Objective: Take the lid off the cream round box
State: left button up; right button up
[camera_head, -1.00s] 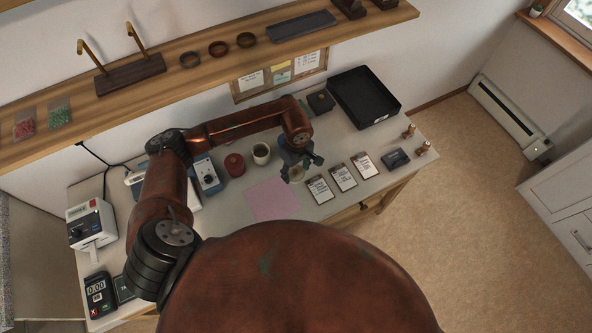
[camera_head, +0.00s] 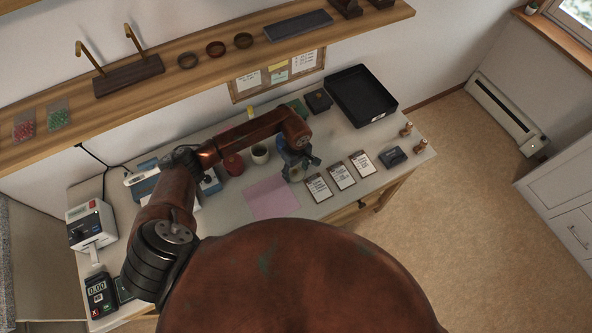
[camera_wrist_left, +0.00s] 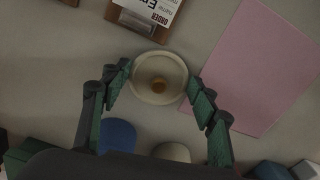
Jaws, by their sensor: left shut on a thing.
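In the head view my left gripper (camera_head: 297,171) points down at the table and hides most of the box. I cannot tell whether the lid is clear of the box. My right gripper is not in view.
A pink sheet (camera_head: 270,198) lies left of the gripper. Several clipboards (camera_head: 341,175) lie to the right. A black tray (camera_head: 361,97) is at the back right, and a shelf (camera_head: 215,65) hangs above.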

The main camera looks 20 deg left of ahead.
aim_at(296, 171)
pick_arm(q)
jog(key=o, duration=1.3)
jog(key=shift+f, duration=0.1)
jog(key=shift+c, duration=0.2)
notch_tip(296, 171, up, 12)
jog(key=shift+r+b, duration=0.2)
jog(key=shift+b, duration=0.15)
